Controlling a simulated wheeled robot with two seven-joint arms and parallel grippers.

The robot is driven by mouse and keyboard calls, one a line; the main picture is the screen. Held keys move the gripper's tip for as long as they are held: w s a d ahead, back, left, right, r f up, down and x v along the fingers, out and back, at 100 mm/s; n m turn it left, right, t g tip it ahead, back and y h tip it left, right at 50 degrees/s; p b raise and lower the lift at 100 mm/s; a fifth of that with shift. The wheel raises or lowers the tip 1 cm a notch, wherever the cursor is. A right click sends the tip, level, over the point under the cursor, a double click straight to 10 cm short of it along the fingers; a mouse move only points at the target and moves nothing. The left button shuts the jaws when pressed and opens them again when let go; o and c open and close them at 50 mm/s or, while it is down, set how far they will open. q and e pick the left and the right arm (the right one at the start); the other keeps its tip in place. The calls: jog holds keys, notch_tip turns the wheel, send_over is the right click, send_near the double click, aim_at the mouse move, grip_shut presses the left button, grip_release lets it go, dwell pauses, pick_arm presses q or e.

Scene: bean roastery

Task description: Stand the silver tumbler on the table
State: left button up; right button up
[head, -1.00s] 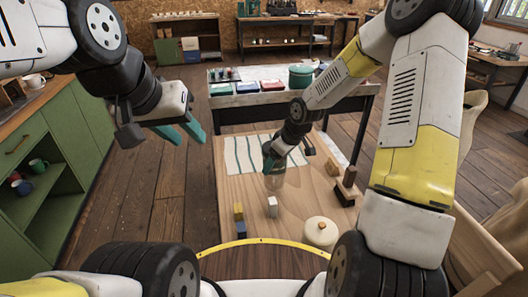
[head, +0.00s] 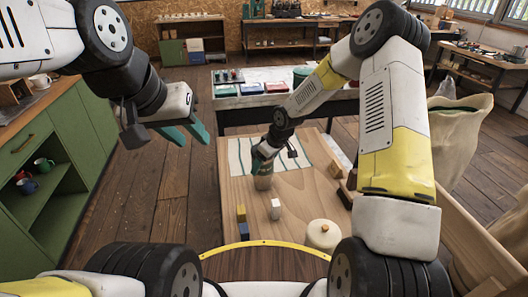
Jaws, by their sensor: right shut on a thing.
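The silver tumbler (head: 263,182) is upright, low over the wooden table (head: 240,185), beside the striped cloth's near edge. I cannot tell whether its base touches the wood. My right gripper (head: 263,164) is shut on its upper part, and the teal fingers hide its rim. My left gripper (head: 191,137) is open and empty, in the air left of the table.
A striped cloth (head: 240,158) lies behind the tumbler. Yellow and blue blocks (head: 242,227) and a white block (head: 275,209) stand in front of it, with a round lidded pot (head: 323,236) nearer right. A dark wooden object (head: 346,190) stands at the right edge.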

jog(key=shift+f, duration=0.1)
jog(key=o, duration=1.6)
jog(key=s+d+r+m+t+h, duration=0.1)
jog(key=s+d+r, duration=0.35)
jog(key=r, duration=0.45)
jog(key=s+d+r+m+h, duration=0.1)
jog(key=s+d+r+m, duration=0.15)
jog(key=s+r, duration=0.4)
jog(key=s+d+r+m+t+h, duration=0.1)
jog(key=s+d+r, duration=0.3)
jog(key=r, duration=0.6)
jog(key=s+d+r+m, duration=0.1)
jog(key=s+r, duration=0.1)
jog(key=s, duration=0.3)
jog(key=s+d+r+m+y, duration=0.1)
jog(key=s+r+m, duration=0.1)
jog(key=s, duration=0.3)
jog(key=s+d+r+m+t, duration=0.1)
jog(key=s+r+m, duration=0.1)
jog(key=s, duration=0.3)
jog(key=shift+s+r+y, duration=0.15)
jog(key=shift+s+y, duration=0.15)
jog(key=shift+s, duration=0.05)
